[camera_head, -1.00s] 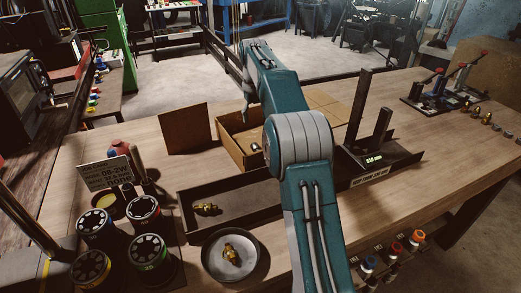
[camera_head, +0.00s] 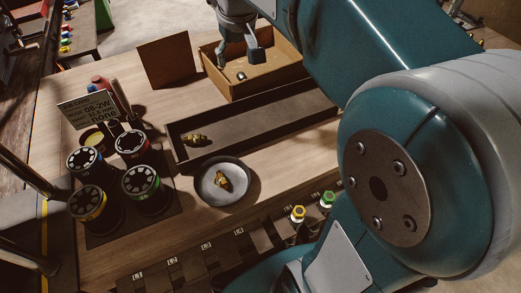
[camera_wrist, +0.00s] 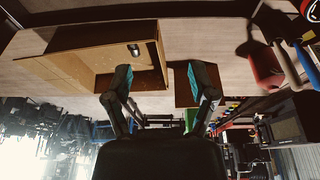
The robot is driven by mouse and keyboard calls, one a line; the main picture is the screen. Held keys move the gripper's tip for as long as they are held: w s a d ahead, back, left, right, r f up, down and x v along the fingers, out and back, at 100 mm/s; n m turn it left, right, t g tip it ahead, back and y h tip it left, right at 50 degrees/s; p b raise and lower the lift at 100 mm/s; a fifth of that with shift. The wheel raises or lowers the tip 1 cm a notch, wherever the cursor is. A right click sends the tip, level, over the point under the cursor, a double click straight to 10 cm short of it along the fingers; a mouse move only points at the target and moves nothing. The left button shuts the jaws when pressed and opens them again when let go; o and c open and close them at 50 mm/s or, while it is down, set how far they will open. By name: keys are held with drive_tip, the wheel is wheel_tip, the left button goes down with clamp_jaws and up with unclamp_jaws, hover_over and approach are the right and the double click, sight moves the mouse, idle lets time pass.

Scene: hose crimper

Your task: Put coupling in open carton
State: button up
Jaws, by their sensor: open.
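My gripper (camera_head: 238,57) is open and empty, pointing down over the carton's left part. In the wrist view my gripper (camera_wrist: 161,82) has its fingers wide apart with nothing between. A brass fitting (camera_head: 224,181) lies on a round grey dish (camera_head: 208,197), and another brass fitting (camera_head: 195,139) lies in the long dark tray.
The long dark tray (camera_head: 270,120) lies in front of the carton. Several black die cylinders (camera_head: 143,185) stand at the left, with a sign card (camera_head: 87,110) behind them. My arm covers the right side. Bare bench lies left of the tray.

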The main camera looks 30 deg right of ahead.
drive_tip(key=s+a+f+t, duration=0.1)
drive_tip(key=s+f, duration=0.3)
drive_tip(key=s, duration=0.5)
drive_tip(key=s+a+f+t, duration=0.1)
drive_tip(key=s+a+f, duration=0.2)
drive_tip(key=s, duration=0.7)
drive_tip(key=shift+f+t, duration=0.3)
drive_tip(key=shift+f, duration=0.3)
